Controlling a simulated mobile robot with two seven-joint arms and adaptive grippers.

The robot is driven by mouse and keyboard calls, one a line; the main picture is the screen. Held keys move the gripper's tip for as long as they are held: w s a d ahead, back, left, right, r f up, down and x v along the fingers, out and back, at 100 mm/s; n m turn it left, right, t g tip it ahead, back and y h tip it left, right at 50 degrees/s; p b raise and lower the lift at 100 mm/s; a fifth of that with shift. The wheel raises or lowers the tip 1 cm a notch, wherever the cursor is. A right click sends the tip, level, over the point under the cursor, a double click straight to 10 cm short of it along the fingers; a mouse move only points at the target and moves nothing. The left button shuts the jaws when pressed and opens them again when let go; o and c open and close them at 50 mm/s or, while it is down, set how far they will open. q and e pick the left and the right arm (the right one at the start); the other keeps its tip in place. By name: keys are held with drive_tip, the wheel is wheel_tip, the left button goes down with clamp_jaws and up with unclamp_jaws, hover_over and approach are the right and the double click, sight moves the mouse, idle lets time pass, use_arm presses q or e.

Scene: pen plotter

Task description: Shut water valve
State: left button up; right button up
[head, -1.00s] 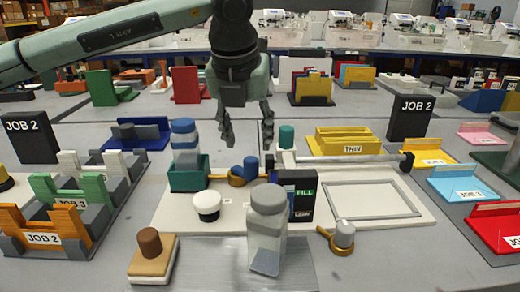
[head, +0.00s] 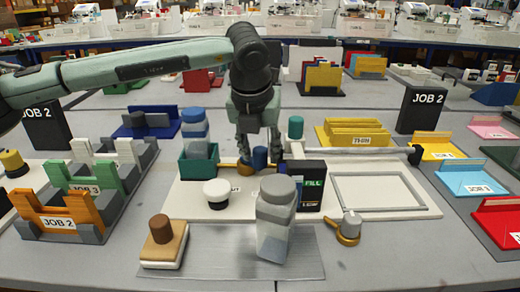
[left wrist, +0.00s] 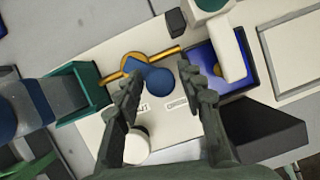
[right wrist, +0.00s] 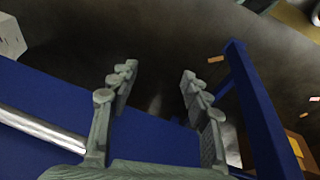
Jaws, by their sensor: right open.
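A valve with a blue handle (head: 260,158) on a brass pipe sits on the white plotter board, left of the black FILL box. It is also in the left wrist view (left wrist: 152,84), its blue handle lying in line with the space between my fingertips. My left gripper (head: 257,150) points down over this valve with its fingers apart; I cannot tell if they touch it. My right gripper (right wrist: 158,76) is open and empty, outside the head view.
A teal box with a blue-capped bottle (head: 196,135) stands left of the valve. The FILL box (head: 311,187), a white round cap (head: 216,191) and a clear grey-lidded jar (head: 275,218) are close by. In the right wrist view, a blue frame (right wrist: 255,110) is near the right fingers.

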use_arm(q)
clamp_jaws()
